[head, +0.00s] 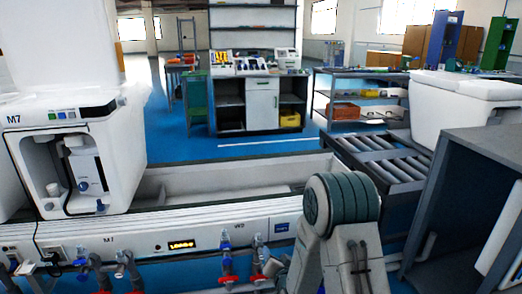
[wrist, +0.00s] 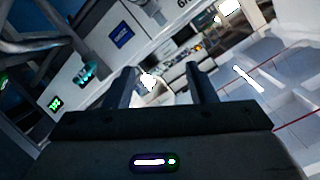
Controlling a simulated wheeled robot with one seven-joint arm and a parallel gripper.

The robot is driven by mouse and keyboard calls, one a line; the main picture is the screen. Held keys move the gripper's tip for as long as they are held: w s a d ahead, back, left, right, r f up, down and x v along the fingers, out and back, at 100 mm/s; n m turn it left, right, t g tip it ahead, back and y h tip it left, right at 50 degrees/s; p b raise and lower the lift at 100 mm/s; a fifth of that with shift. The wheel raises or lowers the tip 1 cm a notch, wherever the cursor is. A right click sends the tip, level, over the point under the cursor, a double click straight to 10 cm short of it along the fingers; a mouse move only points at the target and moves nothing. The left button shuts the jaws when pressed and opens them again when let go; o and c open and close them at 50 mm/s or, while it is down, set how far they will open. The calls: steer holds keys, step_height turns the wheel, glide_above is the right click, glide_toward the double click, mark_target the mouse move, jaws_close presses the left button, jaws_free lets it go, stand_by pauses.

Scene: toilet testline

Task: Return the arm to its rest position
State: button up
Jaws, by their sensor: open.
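My arm (head: 342,215) shows at the bottom of the head view, with a dark ribbed joint raised in front of the white test bench. My gripper is not visible in the head view. In the wrist view my gripper (wrist: 160,88) has its two dark fingers apart, with nothing seen between them. Beyond the fingers the wrist view shows a tilted view of a white panel with a blue label (wrist: 122,35).
A white unit marked M7 (head: 75,150) stands at the left on the long white bench (head: 200,222). Valves with blue and red handles (head: 228,262) line its front. A roller conveyor (head: 385,160) and a grey cabinet (head: 470,200) are at the right. Blue floor lies beyond.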

steer(key=s+d+r+n+g+h+p, duration=0.1)
steer(key=s+d+r+g+p, duration=0.2)
steer(key=r, duration=0.5)
steer(key=s+d+r+n+g+p, duration=0.1)
steer(key=s+r+p, duration=0.3)
steer(key=r, duration=0.5)
steer(key=s+d+r+n+g+h+p, duration=0.1)
steer(key=s+d+r+p, duration=0.1)
steer(key=r+p, duration=0.5)
steer(key=s+d+r+g+p, duration=0.2)
steer(key=s+r+p, duration=0.3)
steer(key=s+r, duration=0.4)
steer(key=s+d+r+n+g+h+p, duration=0.1)
steer(key=s+r+g+p, duration=0.3)
steer(key=s+r, duration=0.6)
steer(key=s+d, duration=0.1)
steer(key=s, duration=0.2)
steer(key=shift+d+n+g+p, duration=0.2)
steer(key=shift+n+g+p, duration=0.1)
steer(key=shift+p, duration=0.1)
